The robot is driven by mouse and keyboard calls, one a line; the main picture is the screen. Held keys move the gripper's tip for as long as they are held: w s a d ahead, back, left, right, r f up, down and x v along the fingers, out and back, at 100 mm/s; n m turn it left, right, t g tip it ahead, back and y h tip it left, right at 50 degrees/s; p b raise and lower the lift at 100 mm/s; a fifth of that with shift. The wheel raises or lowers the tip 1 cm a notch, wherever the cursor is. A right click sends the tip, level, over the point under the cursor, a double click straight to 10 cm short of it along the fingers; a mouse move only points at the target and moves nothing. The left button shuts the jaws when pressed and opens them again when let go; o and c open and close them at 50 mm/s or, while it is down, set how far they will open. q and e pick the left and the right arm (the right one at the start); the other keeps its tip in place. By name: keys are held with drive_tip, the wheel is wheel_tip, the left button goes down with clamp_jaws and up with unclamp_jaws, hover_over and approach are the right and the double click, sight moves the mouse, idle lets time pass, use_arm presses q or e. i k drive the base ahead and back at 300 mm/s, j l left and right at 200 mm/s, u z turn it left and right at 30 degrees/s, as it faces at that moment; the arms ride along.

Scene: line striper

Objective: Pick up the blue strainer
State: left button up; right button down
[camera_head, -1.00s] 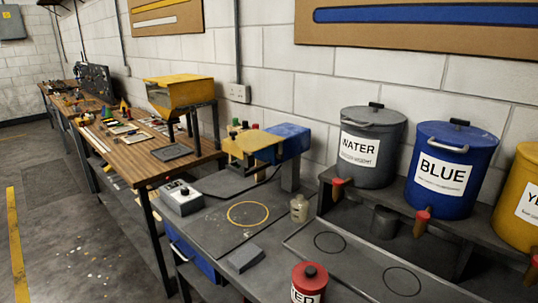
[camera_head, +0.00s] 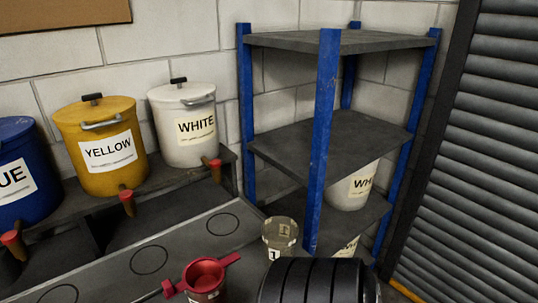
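No blue strainer shows in the head view. A red cup-shaped piece (camera_head: 206,273) with arms sticking out on both sides is at the bottom, on or above a labelled container; it looks like a strainer, but I cannot be sure. The blue bucket (camera_head: 16,180) is cut off at the left edge. Neither of my grippers is in view.
A yellow bucket (camera_head: 93,158) and a white bucket (camera_head: 180,140) stand on a raised ledge with red-handled taps. A grey counter with marked circles (camera_head: 188,247) runs below. A small tin (camera_head: 280,238) stands near the blue-post shelf (camera_head: 325,130). A black ribbed cylinder (camera_head: 312,282) fills the bottom middle.

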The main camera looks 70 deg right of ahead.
sight(203, 275)
drive_tip(key=z, duration=1.65)
